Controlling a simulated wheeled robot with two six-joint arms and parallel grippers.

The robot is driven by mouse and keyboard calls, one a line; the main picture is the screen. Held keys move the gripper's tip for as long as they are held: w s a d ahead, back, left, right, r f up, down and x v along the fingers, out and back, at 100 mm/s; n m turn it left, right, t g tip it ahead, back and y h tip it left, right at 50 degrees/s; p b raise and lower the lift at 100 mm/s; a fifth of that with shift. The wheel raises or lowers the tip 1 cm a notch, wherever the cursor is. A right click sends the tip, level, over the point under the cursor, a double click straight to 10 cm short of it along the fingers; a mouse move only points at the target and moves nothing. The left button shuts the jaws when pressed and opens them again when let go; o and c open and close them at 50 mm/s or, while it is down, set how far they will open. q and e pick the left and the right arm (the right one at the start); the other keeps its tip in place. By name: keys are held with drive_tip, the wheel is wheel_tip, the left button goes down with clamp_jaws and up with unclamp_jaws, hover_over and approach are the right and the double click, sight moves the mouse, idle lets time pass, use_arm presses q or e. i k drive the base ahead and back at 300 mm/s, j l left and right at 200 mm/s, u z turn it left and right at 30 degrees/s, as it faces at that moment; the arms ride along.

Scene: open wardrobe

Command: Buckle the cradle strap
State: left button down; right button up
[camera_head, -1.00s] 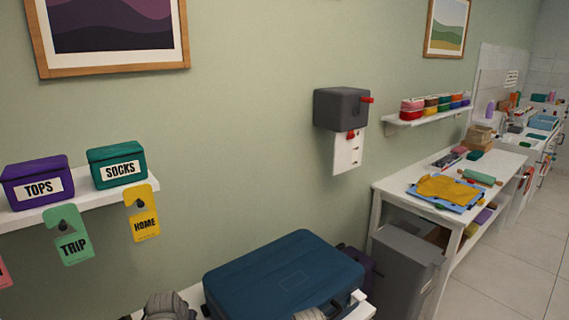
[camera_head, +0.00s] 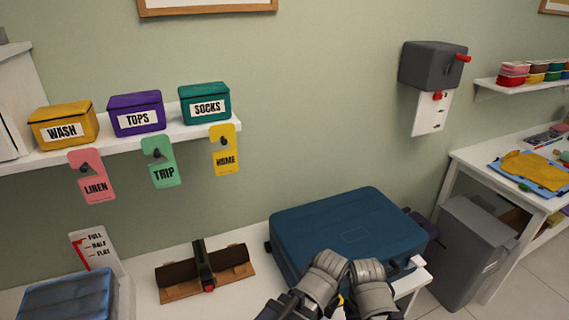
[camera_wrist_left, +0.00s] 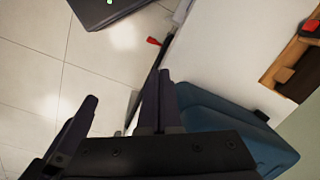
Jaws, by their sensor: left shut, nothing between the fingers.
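The wooden cradle (camera_head: 236,284) lies on the white surface with a dark roll (camera_head: 232,258) across it. A dark strap (camera_head: 202,262) runs over the roll, with a red piece (camera_head: 209,289) at its near end. I cannot tell whether it is fastened. Part of the cradle shows in the left wrist view (camera_wrist_left: 270,74). My left gripper (camera_wrist_left: 158,78) is shut and empty, away from the cradle. In the head view both my grey wrists are close together before the blue suitcase (camera_head: 345,225); the right gripper's fingers (camera_head: 345,300) are not clear.
A blue-grey case (camera_head: 68,298) and a level gauge card (camera_head: 95,250) stand left of the cradle. A shelf (camera_head: 60,155) with labelled boxes and hanging tags is above. A grey bin (camera_head: 470,250) stands at the right. White surface beside the cradle is clear.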

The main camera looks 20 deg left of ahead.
sight(205, 273)
drive_tip(key=u, duration=1.3)
